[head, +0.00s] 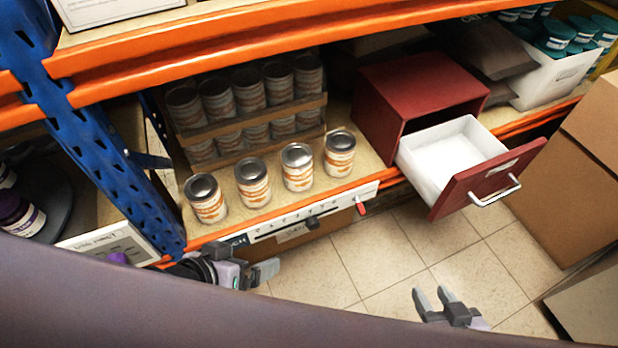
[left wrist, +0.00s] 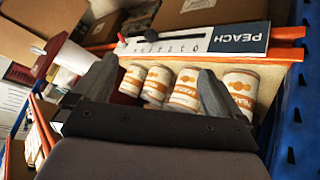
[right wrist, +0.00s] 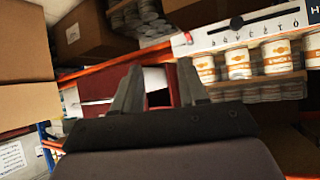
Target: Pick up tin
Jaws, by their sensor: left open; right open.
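Several tins with orange-and-white labels and silver lids stand upright in a front row on the shelf in the head view: one at the left end (head: 205,198), two in the middle (head: 252,182) (head: 297,167), and one at the right (head: 340,154). My left gripper (head: 255,268) is open and empty, in front of and below the shelf edge. In the left wrist view, tins (left wrist: 185,90) show between and beside its fingers, apart from them. My right gripper (head: 433,294) is open and empty over the floor, below the drawer. The right wrist view shows tins (right wrist: 238,64) at the right.
More tins fill a stepped rack (head: 255,123) behind the row. A red cabinet (head: 415,90) has its white drawer (head: 452,155) pulled out past the shelf edge. A blue upright (head: 100,150) bounds the left; cardboard boxes (head: 565,165) stand right. Tiled floor (head: 385,250) is clear.

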